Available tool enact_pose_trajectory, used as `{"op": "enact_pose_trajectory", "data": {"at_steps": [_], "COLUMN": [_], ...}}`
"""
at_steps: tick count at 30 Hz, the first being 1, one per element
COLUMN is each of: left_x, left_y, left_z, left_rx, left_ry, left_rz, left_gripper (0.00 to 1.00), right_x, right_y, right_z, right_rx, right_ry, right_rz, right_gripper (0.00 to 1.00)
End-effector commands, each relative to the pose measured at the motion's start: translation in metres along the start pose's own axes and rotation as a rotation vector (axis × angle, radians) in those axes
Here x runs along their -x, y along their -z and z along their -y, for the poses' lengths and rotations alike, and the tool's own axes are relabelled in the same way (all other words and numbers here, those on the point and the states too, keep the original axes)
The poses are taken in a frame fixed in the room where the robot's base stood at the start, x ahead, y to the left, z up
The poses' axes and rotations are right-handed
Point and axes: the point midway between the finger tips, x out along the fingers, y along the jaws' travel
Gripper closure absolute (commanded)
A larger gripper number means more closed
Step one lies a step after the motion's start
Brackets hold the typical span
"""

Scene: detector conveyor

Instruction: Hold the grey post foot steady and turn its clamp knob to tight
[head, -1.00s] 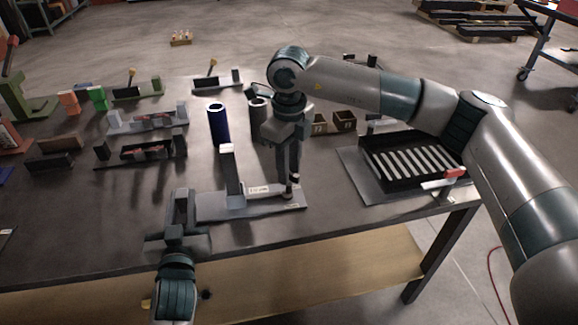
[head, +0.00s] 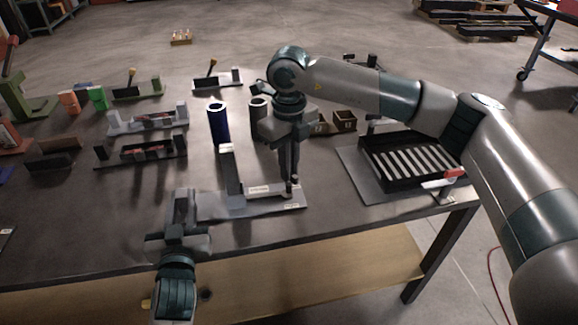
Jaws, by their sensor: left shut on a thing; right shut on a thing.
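The grey post foot (head: 250,205) is a flat plate with an upright post (head: 230,172) near the front edge of the table. A pale label shows on its low bar. My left gripper (head: 188,202) is shut on the left end of the post foot. My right gripper (head: 290,182) points down over the right end of the plate and is shut on the clamp knob (head: 289,189). The fingers hide most of the knob, so its angle cannot be read.
A dark tray with pale slats (head: 408,158) and a red-handled clamp (head: 452,174) lies to the right. A blue cylinder (head: 218,125) and a grey cylinder (head: 258,115) stand behind the post foot.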

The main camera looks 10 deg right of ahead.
Motion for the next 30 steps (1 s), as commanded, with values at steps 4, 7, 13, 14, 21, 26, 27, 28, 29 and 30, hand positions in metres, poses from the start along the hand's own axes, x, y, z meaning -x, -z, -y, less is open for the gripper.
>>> {"op": "enact_pose_trajectory", "data": {"at_steps": [4, 7, 13, 14, 21, 26, 27, 28, 29, 30], "left_x": [0.0, 0.0, 0.0, 0.0, -0.0001, 0.0, 0.0, 0.0, 0.0, 0.0], "left_y": [0.0, 0.0, 0.0, 0.0, 0.0, -0.0001, -0.0001, -0.0001, -0.0001, -0.0001], "left_z": [0.0004, 0.0004, 0.0004, 0.0004, 0.0005, 0.0005, 0.0005, 0.0005, 0.0005, 0.0005], "left_rx": [0.0, 0.0, 0.0, 0.0, 0.0, 0.0, 0.0, 0.0, 0.0, 0.0], "left_ry": [0.001, 0.001, 0.001, 0.001, 0.001, 0.001, 0.001, 0.001, 0.001, 0.001], "left_rz": [0.0, 0.0, 0.0, 0.0, 0.0, 0.001, 0.001, 0.001, 0.001, 0.001], "left_gripper": [1.0, 1.0, 1.0, 1.0, 1.0, 1.0, 1.0, 1.0, 1.0, 1.0], "right_x": [0.0007, 0.0007, 0.0009, 0.0009, 0.0008, 0.0009, 0.0009, 0.0009, 0.0009, 0.0009], "right_y": [-0.0003, -0.0003, -0.0002, -0.0003, -0.0003, -0.0004, -0.0004, -0.0004, -0.0004, -0.0004], "right_z": [0.0004, 0.0004, 0.0007, 0.0007, 0.0008, 0.0008, 0.0008, 0.0008, 0.0009, 0.0009], "right_rx": [-0.119, -0.206, -0.371, -0.392, -0.523, -0.563, -0.568, -0.57, -0.572, -0.574], "right_ry": [0.0, 0.0, 0.001, 0.001, 0.001, 0.001, 0.001, 0.001, 0.001, 0.001], "right_rz": [0.001, 0.001, 0.001, 0.001, 0.002, 0.002, 0.002, 0.002, 0.002, 0.002], "right_gripper": [1.0, 1.0, 1.0, 1.0, 1.0, 1.0, 1.0, 1.0, 1.0, 1.0]}}
